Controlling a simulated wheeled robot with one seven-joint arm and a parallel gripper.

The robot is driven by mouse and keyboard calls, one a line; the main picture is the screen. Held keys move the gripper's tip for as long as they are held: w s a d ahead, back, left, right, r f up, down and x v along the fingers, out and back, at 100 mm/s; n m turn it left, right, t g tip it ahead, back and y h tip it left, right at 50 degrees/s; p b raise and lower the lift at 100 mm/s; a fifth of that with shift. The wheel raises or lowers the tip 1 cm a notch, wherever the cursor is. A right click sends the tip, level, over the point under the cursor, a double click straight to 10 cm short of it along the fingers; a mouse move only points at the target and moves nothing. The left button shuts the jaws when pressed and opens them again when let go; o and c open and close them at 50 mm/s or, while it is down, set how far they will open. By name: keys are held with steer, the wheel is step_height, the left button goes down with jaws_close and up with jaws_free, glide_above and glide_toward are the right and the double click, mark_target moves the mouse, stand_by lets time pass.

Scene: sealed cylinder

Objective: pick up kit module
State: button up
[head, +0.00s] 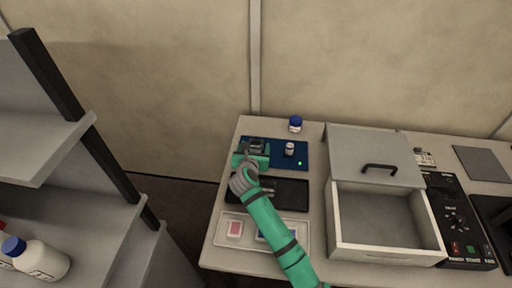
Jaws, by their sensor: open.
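My gripper (254,150), at the end of my green and grey arm, is over the left part of a blue mat (275,161). It is open. A dark device shows at its fingertips, but I cannot tell whether they touch. I cannot tell for certain which object is the kit module. A pale tray (294,221) at the table's front left holds a white block with a pink face (235,229) and a blue piece that my arm partly hides.
A small white vial (290,149) stands on the mat near a green light. A blue-capped jar (295,124) stands behind. A black tray (292,192) lies under my arm. A large open grey box (385,220) and a control panel (457,222) are right; shelves are left.

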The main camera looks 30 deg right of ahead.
mark_target(256, 143)
steer(key=shift+x, duration=2)
steer(key=shift+c, duration=0.6)
steer(key=c, duration=1.1)
steer(key=shift+w+r, duration=0.1)
